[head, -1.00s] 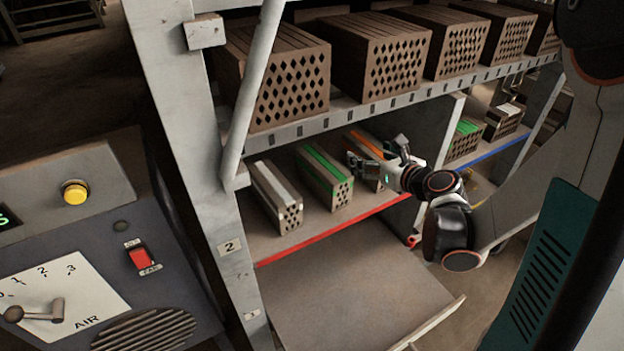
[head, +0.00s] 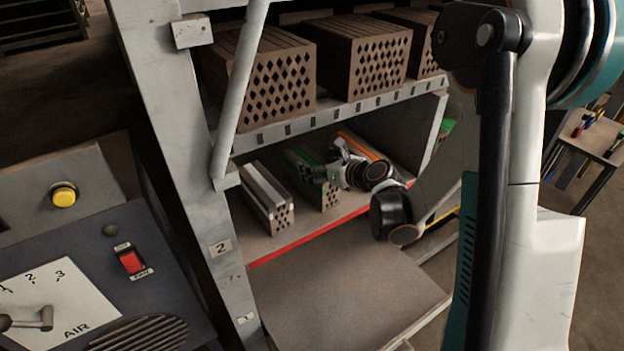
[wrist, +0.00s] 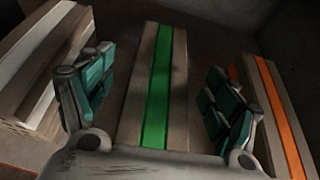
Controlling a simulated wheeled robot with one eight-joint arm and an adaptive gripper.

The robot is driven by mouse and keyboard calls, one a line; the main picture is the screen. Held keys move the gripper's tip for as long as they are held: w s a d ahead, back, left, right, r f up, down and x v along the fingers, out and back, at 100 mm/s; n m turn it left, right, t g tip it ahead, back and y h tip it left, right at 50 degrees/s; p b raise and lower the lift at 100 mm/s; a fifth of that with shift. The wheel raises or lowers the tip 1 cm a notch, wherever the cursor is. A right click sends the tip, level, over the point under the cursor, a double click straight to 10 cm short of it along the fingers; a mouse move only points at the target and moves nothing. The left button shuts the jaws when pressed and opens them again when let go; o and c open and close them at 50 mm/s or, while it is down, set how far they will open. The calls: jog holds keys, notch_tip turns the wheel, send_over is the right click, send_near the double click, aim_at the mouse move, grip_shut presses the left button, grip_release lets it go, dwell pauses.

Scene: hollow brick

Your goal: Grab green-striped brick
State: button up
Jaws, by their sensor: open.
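The green-striped brick (head: 323,191) stands on the lower shelf between a white-striped brick and an orange-striped brick. In the head view my gripper (head: 326,168) is at this brick and hides part of its top. In the wrist view the green-striped brick (wrist: 160,85) runs between the two teal finger pads of my gripper (wrist: 158,100). The fingers are apart, one on each side, with a visible gap to the brick on both sides. How far down the fingers reach beside it is hard to tell.
The white-striped brick (head: 266,196) is close on the left and the orange-striped brick (head: 361,146) close on the right. An upper shelf with large hollow blocks (head: 367,62) hangs above. A diagonal brace (head: 241,90) and a post (head: 195,150) stand at the left.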

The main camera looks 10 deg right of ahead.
aim_at(314, 163)
jog(key=x, duration=0.2)
jog(key=b+x, duration=0.1)
jog(key=x, duration=0.1)
jog(key=shift+w+d+f, duration=0.1)
jog(key=shift+f, duration=0.3)
jog(key=shift+r, duration=0.1)
grip_shut()
